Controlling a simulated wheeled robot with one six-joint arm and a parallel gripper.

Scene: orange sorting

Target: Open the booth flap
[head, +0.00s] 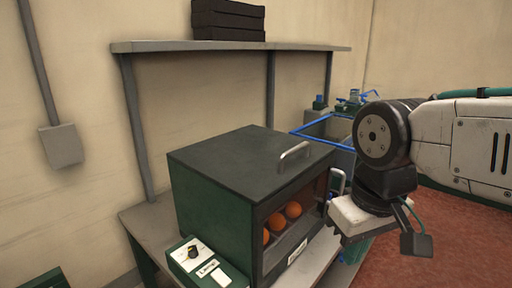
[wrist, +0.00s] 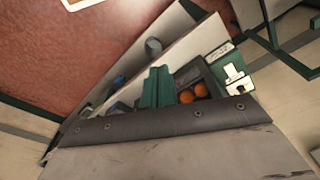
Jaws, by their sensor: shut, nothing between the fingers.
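The booth (head: 240,150) is a dark green box with a dark grey top, standing on the bench. A metal bar handle (head: 295,157) sits at the top near its front edge. The booth's front flap (head: 318,197) looks like a dark see-through pane that is down, with oranges (head: 293,210) behind it. My gripper (head: 338,186) is beside the booth's front right corner, apart from the handle. It is shut and empty, partly hidden by its white body. The wrist view shows the booth and oranges (wrist: 200,89) beyond a grey surface; fingertips are not clear there.
A control box (head: 198,262) with a knob and white switch is at the booth's left front. A blue-edged bin (head: 325,130) stands behind it. A shelf (head: 230,46) with black crates (head: 228,20) hangs above. Open red floor (head: 440,240) lies right.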

